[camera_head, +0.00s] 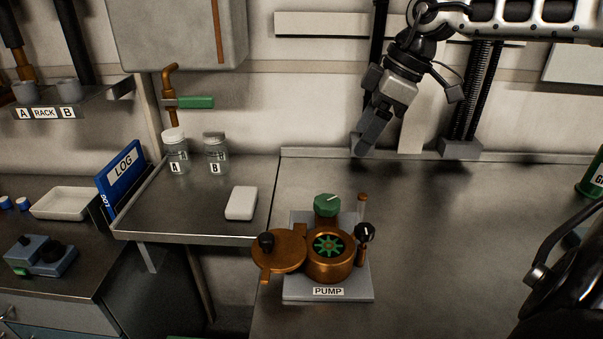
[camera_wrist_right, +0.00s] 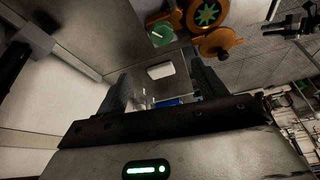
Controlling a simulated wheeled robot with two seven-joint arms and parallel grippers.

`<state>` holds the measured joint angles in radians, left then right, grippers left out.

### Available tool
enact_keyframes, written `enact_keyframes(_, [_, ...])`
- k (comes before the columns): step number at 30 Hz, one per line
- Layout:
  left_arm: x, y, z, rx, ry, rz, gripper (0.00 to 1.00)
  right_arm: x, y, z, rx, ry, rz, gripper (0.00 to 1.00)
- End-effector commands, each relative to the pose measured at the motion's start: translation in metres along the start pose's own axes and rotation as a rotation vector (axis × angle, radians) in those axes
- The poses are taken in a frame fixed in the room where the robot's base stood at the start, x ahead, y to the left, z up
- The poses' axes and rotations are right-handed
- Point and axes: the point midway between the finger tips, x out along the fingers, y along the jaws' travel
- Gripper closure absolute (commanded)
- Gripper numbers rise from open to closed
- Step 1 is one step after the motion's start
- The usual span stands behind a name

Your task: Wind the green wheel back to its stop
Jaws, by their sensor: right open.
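The green wheel (camera_head: 327,205), a round knob with a white line on top, sits at the back of the copper pump (camera_head: 331,269) on its grey base plate. It also shows at the top of the right wrist view (camera_wrist_right: 161,33). A green star-shaped impeller (camera_head: 329,245) is visible inside the pump's round housing. The copper lid (camera_head: 278,250) is swung out to the left. My right gripper (camera_head: 365,143) hangs above the back edge of the bench, behind and right of the wheel, apart from it. Its fingers (camera_wrist_right: 162,88) are open and empty.
A white block (camera_head: 241,203) and jars A (camera_head: 175,152) and B (camera_head: 216,153) are on the left shelf. The bench (camera_head: 460,220) right of the pump is mostly clear.

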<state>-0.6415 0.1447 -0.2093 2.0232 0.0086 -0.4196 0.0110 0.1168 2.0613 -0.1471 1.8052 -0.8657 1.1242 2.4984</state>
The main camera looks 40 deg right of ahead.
Motion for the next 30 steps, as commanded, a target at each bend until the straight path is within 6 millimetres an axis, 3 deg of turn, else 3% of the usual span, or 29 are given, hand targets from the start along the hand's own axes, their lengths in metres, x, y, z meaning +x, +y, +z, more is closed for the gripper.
enact_keyframes(7, [-0.007, 0.004, 0.014, -0.005, -0.037, 0.005, 0.64, 0.038, -0.001, 0.001, 0.003, -0.007, -0.007, 0.3])
enact_keyframes(18, [-0.007, 0.003, 0.011, -0.004, -0.031, 0.004, 0.64, 0.107, -0.002, 0.002, 0.002, -0.006, -0.006, 0.3])
enact_keyframes(30, [-0.003, 0.002, 0.006, -0.002, -0.017, 0.002, 0.64, 0.152, -0.001, 0.001, 0.002, -0.003, -0.002, 0.3])
